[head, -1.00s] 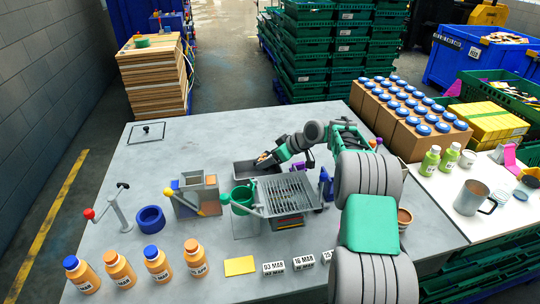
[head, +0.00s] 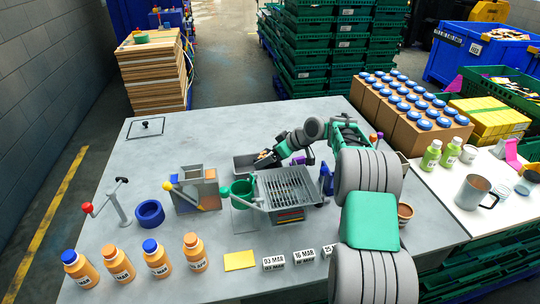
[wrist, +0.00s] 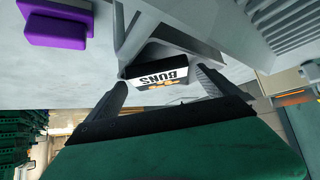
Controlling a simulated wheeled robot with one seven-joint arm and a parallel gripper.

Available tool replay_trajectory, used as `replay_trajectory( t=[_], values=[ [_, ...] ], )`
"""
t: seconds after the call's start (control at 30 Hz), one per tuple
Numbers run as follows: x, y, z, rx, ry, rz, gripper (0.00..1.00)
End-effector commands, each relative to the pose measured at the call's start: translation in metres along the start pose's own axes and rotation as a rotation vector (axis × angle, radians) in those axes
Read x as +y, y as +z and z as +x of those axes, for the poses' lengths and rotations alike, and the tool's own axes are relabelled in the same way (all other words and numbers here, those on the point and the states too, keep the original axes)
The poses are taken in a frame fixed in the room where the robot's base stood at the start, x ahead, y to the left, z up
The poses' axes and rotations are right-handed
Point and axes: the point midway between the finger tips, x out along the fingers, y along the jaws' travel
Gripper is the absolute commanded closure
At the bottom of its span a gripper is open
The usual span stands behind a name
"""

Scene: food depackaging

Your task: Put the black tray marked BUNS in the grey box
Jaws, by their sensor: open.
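The black tray marked BUNS (wrist: 158,76) shows in the wrist view as a dark piece with a white, orange-marked label, upside down there. It lies between the spread fingers of my gripper (wrist: 163,84), which is open. In the head view the label is a small pale and orange patch (head: 264,155) by the fingertips, at the grey box (head: 240,167) behind the green cup. Grey walls border the tray in the wrist view. It seems to be within or right at the box, but its base is hidden, so I cannot tell whether it rests.
A wire rack (head: 288,188) stands right in front of the box, with a green cup (head: 241,189) to its left. A purple block (wrist: 58,22) is close by. Orange bottles (head: 158,260) line the front edge.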

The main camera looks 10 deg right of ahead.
Motion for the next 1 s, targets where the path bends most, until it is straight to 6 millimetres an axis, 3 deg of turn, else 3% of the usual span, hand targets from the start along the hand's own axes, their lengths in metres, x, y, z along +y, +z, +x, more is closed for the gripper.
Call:
replay_trajectory(
  t=[0.17,0.3,0.33,0.7,0.87,0.97,1.0],
  values=[
    [0.0,-0.002,-0.002,0.0,0.0,0.0,0.02],
    [0.0,-0.015,-0.015,0.001,0.001,-0.001,0.02],
    [0.001,-0.009,-0.018,0.001,0.003,0.0,0.02],
    [0.001,-0.007,-0.111,0.0,0.003,-0.001,0.02],
    [-0.002,-0.01,-0.128,-0.004,0.002,0.003,0.02],
    [-0.02,-0.022,-0.136,-0.034,0.022,0.039,0.02],
    [-0.035,-0.028,-0.14,-0.058,0.037,0.066,0.02]
  ],
)
